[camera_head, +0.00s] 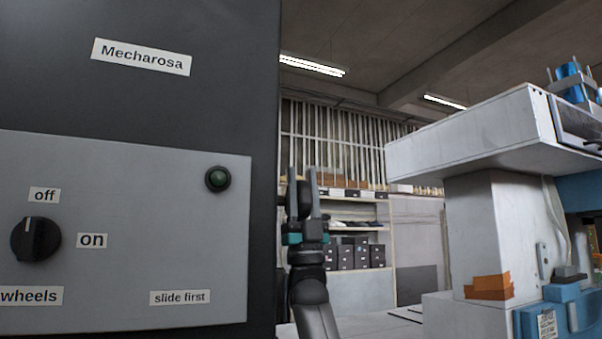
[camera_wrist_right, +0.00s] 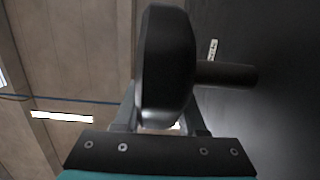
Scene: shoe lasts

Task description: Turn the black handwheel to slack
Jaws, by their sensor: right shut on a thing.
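The black handwheel (camera_wrist_right: 165,70) fills the middle of the right wrist view, on a dark shaft (camera_wrist_right: 228,75) that runs to the dark machine side. In the head view the handwheel (camera_head: 305,198) shows small, just right of the dark cabinet's edge. My right gripper (camera_head: 304,175) points up there, one finger on each side of the handwheel, shut on it. A small white label (camera_wrist_right: 213,50) sits on the machine side near the shaft; its text is too small to read. My left gripper is not in view.
The dark Mecharosa cabinet (camera_head: 235,85) fills the left, with a grey panel (camera_head: 130,235) bearing a black knob (camera_head: 36,240), labels and a green lamp (camera_head: 217,179). A white machine (camera_head: 480,135) stands at right. Shelves with boxes (camera_head: 355,255) are behind.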

